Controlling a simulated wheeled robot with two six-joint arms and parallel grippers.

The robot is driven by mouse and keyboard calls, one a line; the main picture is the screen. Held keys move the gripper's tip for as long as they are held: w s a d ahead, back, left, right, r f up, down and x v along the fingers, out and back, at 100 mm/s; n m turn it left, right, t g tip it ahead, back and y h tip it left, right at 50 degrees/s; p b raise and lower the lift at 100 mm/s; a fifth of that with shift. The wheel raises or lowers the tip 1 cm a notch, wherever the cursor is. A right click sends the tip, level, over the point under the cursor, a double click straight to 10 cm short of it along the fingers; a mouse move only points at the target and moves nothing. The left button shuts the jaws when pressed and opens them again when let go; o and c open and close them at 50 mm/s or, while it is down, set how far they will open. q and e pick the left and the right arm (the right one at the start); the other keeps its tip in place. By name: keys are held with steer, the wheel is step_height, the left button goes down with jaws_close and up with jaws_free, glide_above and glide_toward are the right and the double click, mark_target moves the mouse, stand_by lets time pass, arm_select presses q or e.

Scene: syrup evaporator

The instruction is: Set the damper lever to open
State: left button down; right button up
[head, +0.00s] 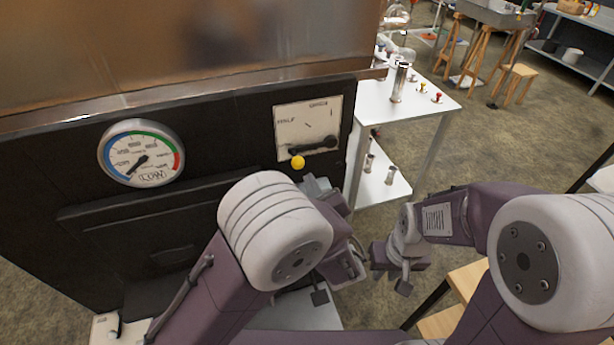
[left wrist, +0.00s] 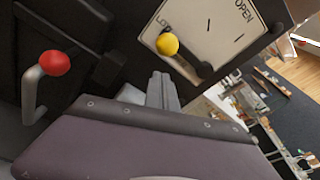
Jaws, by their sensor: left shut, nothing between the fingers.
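The damper lever (head: 317,147) is a dark bar with a yellow ball knob (head: 298,162), mounted on a pale label plate (head: 308,120) on the black front. In the left wrist view the knob (left wrist: 167,44) is at the end near a partly hidden label at upper left. The word OPEN (left wrist: 243,10) is at the other end of the plate. My left gripper (left wrist: 163,88) is shut and empty, its fingertips just below the knob, apart from it in the picture. In the head view its arm hides much of it. My right gripper (head: 390,272) is low at right, away from the lever; its jaws are unclear.
A round gauge (head: 141,153) is left of the plate. A red-knobbed handle (left wrist: 54,63) shows in the left wrist view. A white table (head: 420,97) with a metal cylinder (head: 398,82) stands right of the black front. Open floor (head: 500,140) lies further right.

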arm_select(q)
steer(key=shift+w+a+r, duration=0.15)
steer(key=shift+a+r, duration=0.4)
steer(key=shift+r, duration=0.3)
